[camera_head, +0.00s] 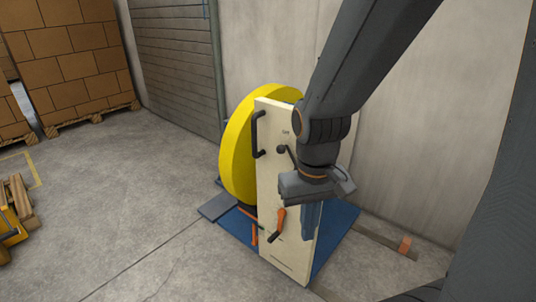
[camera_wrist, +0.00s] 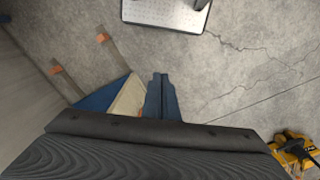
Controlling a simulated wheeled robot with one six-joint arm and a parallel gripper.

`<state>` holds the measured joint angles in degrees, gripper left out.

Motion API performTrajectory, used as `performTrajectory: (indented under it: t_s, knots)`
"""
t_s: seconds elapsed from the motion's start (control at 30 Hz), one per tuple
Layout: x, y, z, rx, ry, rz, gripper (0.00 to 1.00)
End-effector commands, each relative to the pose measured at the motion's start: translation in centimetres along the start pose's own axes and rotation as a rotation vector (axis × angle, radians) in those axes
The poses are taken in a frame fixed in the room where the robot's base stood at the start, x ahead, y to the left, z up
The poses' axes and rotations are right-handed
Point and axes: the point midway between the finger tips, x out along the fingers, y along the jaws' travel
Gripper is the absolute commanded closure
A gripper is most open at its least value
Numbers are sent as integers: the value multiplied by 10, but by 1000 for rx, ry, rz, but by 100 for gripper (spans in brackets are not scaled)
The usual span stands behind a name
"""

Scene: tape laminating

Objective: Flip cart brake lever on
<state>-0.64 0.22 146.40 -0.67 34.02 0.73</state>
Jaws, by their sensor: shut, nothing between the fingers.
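The cart stands on a blue base (camera_head: 343,228), with an upright cream panel (camera_head: 268,185) and a big yellow disc (camera_head: 237,150) behind it. An orange-handled lever (camera_head: 279,220) sits low on the panel, its handle up and its dark end lower left. A dark knobbed lever (camera_head: 282,150) sits higher, partly behind my arm. No label shows which is the brake lever. My gripper (camera_head: 309,232) is shut and empty, pointing down in front of the panel's right side, right of the orange lever.
A black handle (camera_head: 256,135) sticks out from the panel's upper left edge. A concrete wall (camera_head: 420,130) stands close behind the cart. Stacked boxes (camera_head: 75,50) are at the back left, and yellow equipment (camera_head: 10,225) is at the left edge. The floor between is clear.

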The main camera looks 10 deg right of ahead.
Motion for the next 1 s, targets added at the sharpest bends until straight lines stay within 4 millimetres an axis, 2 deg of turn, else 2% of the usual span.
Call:
performTrajectory:
  t_s: [0.17, 0.27, 0.37, 0.47, 0.5, 0.57, 0.6, 0.73, 0.8, 0.9, 1.0]
  knots:
    - [24, 5, -2, -159, -117, 126, 100]
    - [40, 19, -14, -306, -209, 291, 100]
    - [49, 34, -42, -460, -269, 509, 100]
    - [50, 39, -87, -599, -272, 749, 100]
    - [49, 36, -109, -652, -254, 848, 100]
    - [46, 26, -143, -725, -210, 995, 100]
    - [43, 16, -165, -769, -168, 1087, 100]
    - [34, -32, -226, -882, -3, 1332, 100]
    - [29, -58, -249, -921, 87, 1424, 100]
    - [24, -88, -268, -958, 188, 1507, 100]
    - [22, -104, -277, -975, 244, 1547, 100]
